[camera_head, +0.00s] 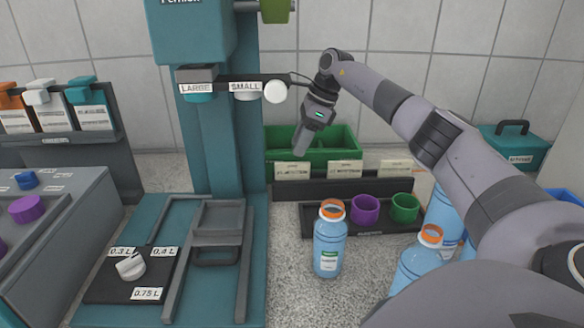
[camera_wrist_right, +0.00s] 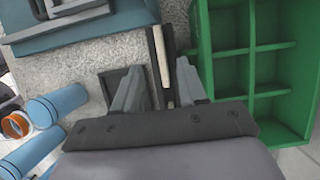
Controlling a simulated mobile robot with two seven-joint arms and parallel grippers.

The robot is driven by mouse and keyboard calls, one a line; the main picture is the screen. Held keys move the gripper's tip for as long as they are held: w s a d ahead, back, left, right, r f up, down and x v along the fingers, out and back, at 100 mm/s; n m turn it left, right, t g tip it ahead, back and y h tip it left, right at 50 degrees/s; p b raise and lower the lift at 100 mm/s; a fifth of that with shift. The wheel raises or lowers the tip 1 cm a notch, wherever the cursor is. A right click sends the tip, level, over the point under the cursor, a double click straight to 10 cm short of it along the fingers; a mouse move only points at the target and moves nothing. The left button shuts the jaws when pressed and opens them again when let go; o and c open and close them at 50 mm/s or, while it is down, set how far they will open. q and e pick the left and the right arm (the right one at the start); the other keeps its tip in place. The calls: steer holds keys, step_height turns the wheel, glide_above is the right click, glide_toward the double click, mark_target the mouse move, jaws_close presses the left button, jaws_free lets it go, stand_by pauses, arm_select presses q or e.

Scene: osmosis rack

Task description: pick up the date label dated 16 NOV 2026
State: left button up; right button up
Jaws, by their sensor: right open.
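Three cream date labels stand in a dark rack (camera_head: 318,187) in front of the green bin: a left label (camera_head: 293,171), a middle label (camera_head: 345,169) and a right label (camera_head: 397,167). Their print is too small to read, so I cannot tell which is dated 16 NOV 2026. My right gripper (camera_head: 301,147) points down just above the left label. In the right wrist view my right gripper (camera_wrist_right: 156,78) is open, with a cream label edge (camera_wrist_right: 161,55) and the dark rack between and beyond its fingers. Nothing is held. My left gripper is not in view.
A green divided bin (camera_wrist_right: 245,12) stands close behind the rack. In front are a tray with a purple cap (camera_head: 365,209) and a green cap (camera_head: 404,208), and blue bottles (camera_head: 329,250). A teal machine (camera_head: 225,150) stands to the left.

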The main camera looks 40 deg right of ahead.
mark_target(293, 163)
steer(key=x, duration=0.7)
steer(key=shift+s+d+f+p, duration=0.1)
steer(key=shift+s+d+p, duration=0.05)
steer(key=shift+d+p, duration=0.15)
jaws_close()
